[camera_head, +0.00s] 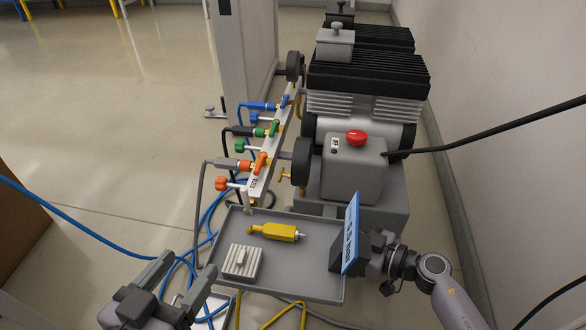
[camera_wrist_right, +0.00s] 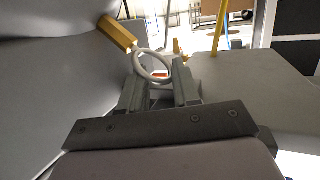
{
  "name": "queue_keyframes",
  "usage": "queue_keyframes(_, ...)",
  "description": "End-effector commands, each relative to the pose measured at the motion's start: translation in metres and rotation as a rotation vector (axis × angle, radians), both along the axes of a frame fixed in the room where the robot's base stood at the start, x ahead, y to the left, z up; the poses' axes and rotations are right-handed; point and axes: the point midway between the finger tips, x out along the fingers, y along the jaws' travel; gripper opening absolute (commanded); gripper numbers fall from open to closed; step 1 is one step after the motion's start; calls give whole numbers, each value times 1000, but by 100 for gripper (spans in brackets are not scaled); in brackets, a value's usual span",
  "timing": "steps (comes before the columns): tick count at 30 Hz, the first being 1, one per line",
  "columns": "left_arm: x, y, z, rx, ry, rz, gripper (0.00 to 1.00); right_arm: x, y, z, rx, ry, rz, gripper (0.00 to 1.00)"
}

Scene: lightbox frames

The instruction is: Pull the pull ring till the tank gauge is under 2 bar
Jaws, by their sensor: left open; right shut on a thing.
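The pull ring (camera_wrist_right: 141,66) is a light grey ring on a brass stem (camera_wrist_right: 118,33) in the right wrist view. My right gripper (camera_wrist_right: 160,78) is shut on the ring, with its fingers either side of it. In the head view my right gripper (camera_head: 366,252) is at the right edge of the tray, partly behind a blue card with dark lettering (camera_head: 350,237); the ring is hidden there. My left gripper (camera_head: 184,270) is open and empty at the lower left, near the tray. I cannot make out the tank gauge or any reading.
A grey tray (camera_head: 318,284) holds a yellow tool (camera_head: 275,231) and a grey ribbed block (camera_head: 241,262). Behind it stand a compressor with a red button (camera_head: 356,138) and a manifold (camera_head: 258,180) with blue, green and orange valves. Blue hoses (camera_head: 100,238) cross the floor; a wall is at right.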

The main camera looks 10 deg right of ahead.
Motion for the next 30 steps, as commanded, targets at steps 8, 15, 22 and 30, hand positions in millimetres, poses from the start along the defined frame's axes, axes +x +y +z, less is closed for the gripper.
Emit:
queue_keyframes(8, 0, 0, 9, -2, -5, 0, 67, -3, 1, 3, 5, 8, -1, 0)
queue_keyframes(15, 1, -1, 17, -3, -6, -1, 67, -7, 2, 6, 6, 9, 0, 0)
queue_keyframes(22, 1, -1, 19, -3, -7, -1, 67, -9, 3, 6, 7, 10, 1, 0)
queue_keyframes(30, 1, -1, 19, -3, -7, -1, 67, -9, 3, 6, 7, 10, 2, 0)
